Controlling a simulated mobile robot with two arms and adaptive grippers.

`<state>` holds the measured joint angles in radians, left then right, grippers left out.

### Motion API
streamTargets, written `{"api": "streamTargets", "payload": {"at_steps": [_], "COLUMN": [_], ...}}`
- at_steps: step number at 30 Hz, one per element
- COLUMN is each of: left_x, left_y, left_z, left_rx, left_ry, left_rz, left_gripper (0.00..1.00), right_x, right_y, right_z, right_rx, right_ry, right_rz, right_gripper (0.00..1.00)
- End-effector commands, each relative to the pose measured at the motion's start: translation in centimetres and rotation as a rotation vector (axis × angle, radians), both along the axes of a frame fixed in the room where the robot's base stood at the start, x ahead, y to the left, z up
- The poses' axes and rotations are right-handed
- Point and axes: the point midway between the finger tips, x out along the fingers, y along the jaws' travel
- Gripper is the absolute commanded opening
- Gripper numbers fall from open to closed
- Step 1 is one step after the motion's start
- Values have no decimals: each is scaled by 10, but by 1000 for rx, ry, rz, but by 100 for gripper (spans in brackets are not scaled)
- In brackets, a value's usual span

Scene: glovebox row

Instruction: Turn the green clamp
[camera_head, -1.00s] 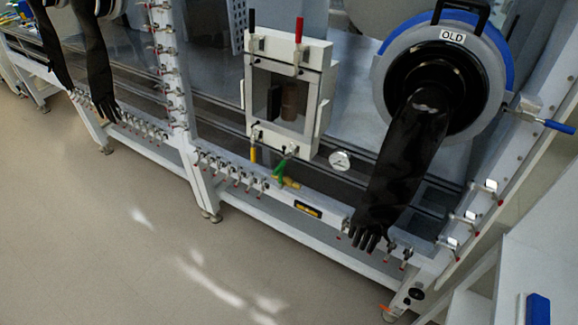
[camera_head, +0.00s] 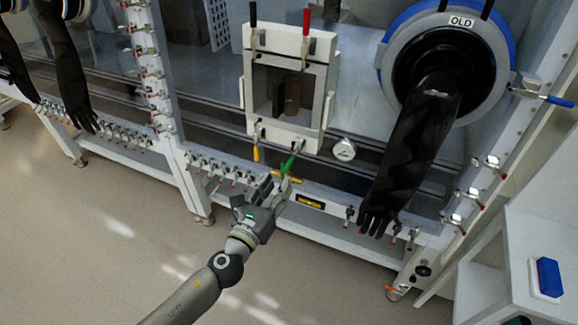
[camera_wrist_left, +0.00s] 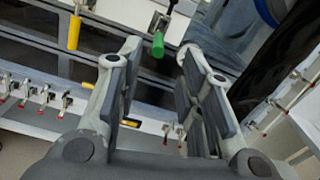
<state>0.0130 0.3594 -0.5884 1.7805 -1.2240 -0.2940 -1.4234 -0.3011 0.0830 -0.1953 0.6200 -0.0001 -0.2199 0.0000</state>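The green clamp (camera_head: 289,163) hangs at the lower right corner of the white framed transfer door in the head view. In the left wrist view its green handle (camera_wrist_left: 158,45) shows beyond the fingertips, between them in the picture. My left gripper (camera_head: 276,183) is just below the clamp, coming from the lower left. In the left wrist view my left gripper (camera_wrist_left: 160,62) has its fingers spread apart with nothing between the pads. Whether the fingers touch the handle cannot be told. My right gripper is in neither view.
A yellow clamp (camera_head: 256,153) is left of the green one; black (camera_head: 252,14) and red (camera_head: 306,22) clamps top the door. A round gauge (camera_head: 343,149) is to the right. A black glove (camera_head: 405,160) hangs from the OLD port. A rail with small clamps runs below.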

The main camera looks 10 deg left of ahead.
Motion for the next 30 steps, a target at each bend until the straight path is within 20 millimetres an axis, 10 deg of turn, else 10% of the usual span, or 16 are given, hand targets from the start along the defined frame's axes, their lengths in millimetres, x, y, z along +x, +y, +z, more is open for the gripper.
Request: {"api": "streamTargets", "payload": {"at_steps": [12, 25, 30], "left_x": [63, 71, 71], "left_y": [-21, -23, -23], "left_z": [0, -1, -1], "left_rx": [-4, -3, -3], "left_ry": [1, 3, 3], "left_rz": [1, 2, 2], "left_gripper": [35, 35, 13], "right_x": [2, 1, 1], "right_y": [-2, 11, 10], "right_z": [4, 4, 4], "right_rx": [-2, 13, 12], "right_ry": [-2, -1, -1], "right_rz": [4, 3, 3], "right_gripper": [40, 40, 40]}}
